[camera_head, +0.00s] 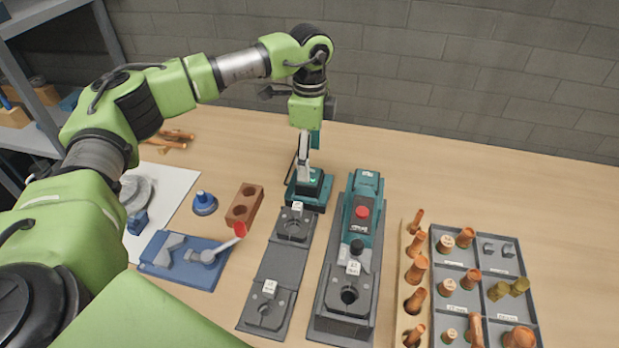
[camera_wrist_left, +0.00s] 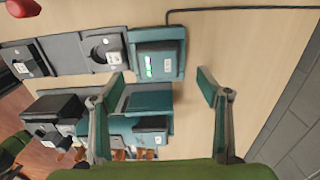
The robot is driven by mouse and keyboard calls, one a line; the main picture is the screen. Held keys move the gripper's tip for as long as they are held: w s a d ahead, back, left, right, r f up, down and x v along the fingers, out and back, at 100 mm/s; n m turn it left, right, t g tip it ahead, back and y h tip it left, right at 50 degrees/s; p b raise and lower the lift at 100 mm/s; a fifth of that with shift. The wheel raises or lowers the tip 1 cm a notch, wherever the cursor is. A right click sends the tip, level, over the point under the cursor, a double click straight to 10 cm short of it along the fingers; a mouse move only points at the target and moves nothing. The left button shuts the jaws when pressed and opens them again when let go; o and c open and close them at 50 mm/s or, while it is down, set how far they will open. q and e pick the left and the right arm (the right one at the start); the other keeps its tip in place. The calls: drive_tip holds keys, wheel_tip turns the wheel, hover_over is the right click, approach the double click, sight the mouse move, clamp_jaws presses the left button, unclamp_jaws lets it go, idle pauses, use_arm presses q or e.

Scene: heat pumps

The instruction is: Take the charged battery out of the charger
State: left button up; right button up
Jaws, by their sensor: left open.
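The charger (camera_head: 306,197) stands on the bench near its middle, dark with teal edges. A black block that looks like the battery (camera_head: 313,186) sits in it, with a small green light showing. My left gripper (camera_head: 306,160) is directly over the charger, pointing down, and hides part of it. In the left wrist view the charger (camera_wrist_left: 172,36) lies beyond the fingers, with a lit green and white strip. My left gripper (camera_wrist_left: 158,112) is open there, its fingers wide apart. My right gripper is not in view.
A teal press tool (camera_head: 366,186) with a red button lies close right of the charger. A grey die plate (camera_head: 280,262) is in front. A brown block (camera_head: 244,204) and blue fixture (camera_head: 176,274) are left. Copper fittings fill a tray (camera_head: 478,258) at right. A wall is behind.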

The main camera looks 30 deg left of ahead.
use_arm(q)
drive_tip(key=shift+f, duration=0.6)
drive_tip(key=f, duration=0.1)
drive_tip(key=f+p, duration=0.1)
drive_tip(key=f, duration=0.1)
drive_tip(key=f+p, duration=0.1)
drive_tip(key=shift+s+f, duration=0.15)
drive_tip(key=shift+s, duration=0.1)
drive_tip(key=shift+w+f, duration=0.1)
drive_tip(key=shift+f, duration=0.25)
drive_tip(key=c, duration=1.5)
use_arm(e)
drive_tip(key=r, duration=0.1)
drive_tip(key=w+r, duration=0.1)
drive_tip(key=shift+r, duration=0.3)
